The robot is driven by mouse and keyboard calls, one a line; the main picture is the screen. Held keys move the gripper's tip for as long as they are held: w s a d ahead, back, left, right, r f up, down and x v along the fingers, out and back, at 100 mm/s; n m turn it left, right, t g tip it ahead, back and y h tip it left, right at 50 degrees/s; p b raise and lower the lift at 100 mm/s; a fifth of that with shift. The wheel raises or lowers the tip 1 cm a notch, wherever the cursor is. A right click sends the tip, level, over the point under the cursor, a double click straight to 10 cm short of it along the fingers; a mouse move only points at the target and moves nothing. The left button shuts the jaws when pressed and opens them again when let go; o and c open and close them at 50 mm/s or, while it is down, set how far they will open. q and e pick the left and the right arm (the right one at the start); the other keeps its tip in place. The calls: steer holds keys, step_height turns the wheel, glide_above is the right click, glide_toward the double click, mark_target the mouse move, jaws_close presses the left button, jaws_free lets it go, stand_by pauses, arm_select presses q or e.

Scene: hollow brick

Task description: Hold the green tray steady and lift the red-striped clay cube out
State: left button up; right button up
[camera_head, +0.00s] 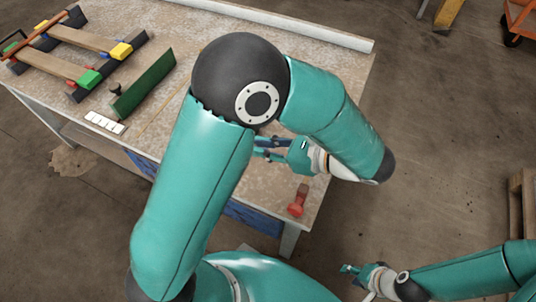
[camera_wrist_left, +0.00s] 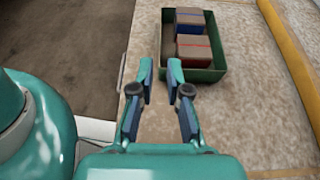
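The green tray (camera_wrist_left: 205,75) sits on the worktable in the left wrist view, beyond my left fingertips. It holds a nearer brown clay cube with a red stripe (camera_wrist_left: 193,50) and a farther brown cube with a dark blue side (camera_wrist_left: 189,20). The tray and cubes do not show in the head view, where my left arm covers part of the table. My left gripper (camera_wrist_left: 161,75) is open and empty, short of the tray's near wall. In the head view, my left gripper (camera_head: 268,148) is over the table. My right gripper (camera_head: 348,270) is off the table's front side, its fingers too small to read.
A green board (camera_head: 145,83), a white strip (camera_head: 104,123) and a wooden rack (camera_head: 80,38) with coloured blocks occupy the left. A yellow bar (camera_wrist_left: 292,45) runs right of the tray.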

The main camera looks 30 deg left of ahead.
arm_select(q)
steer(key=shift+w+f+b, duration=0.1)
steer(key=shift+f+b, duration=0.65)
steer(key=shift+f, duration=0.45)
arm_select(e)
steer(key=shift+f, duration=1.25)
arm_select(q)
steer(key=b+x, duration=0.3)
steer(key=x, duration=1.3)
steer(key=shift+a+f+b, duration=0.1)
steer(key=shift+a+b, duration=0.25)
steer(key=shift+b, duration=0.05)
arm_select(e)
step_height(320, 180, down, 4)
steer(key=shift+a+r, duration=0.1)
steer(key=shift+r, duration=0.05)
arm_select(q)
jaws_close()
steer(key=shift+c, duration=1.1)
jaws_free()
steer(key=o, duration=0.6)
steer(key=shift+d, duration=0.1)
